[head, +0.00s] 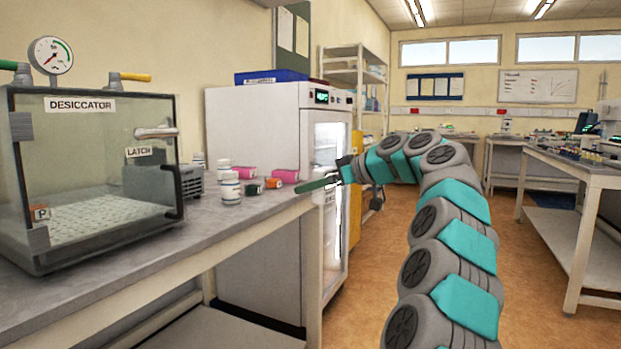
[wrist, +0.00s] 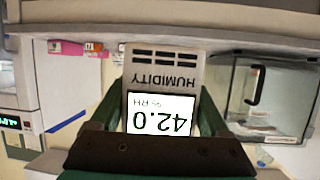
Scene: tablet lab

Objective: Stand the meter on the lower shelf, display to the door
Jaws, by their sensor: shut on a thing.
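My gripper (head: 318,185) is stretched out past the end of the left bench. In the wrist view my gripper (wrist: 160,125) is shut on the humidity meter (wrist: 162,72), a pale case with slots and a lit display reading 42.0 % RH. The display faces my wrist camera, whose picture is upside down. I cannot make out the meter in the head view. The glass desiccator (head: 80,112) stands on the left bench, apart from my gripper. Its latch handle (head: 157,132) is on the front, and the door looks shut. A perforated plate (head: 100,218) lies low inside. The desiccator also shows in the wrist view (wrist: 225,85).
White bottles (head: 230,188) and pink boxes (head: 285,176) stand on the bench (head: 215,225) right of the desiccator. A white cabinet (head: 255,130) with a lit glass door is behind the bench end. Open floor (head: 365,290) lies right of the bench.

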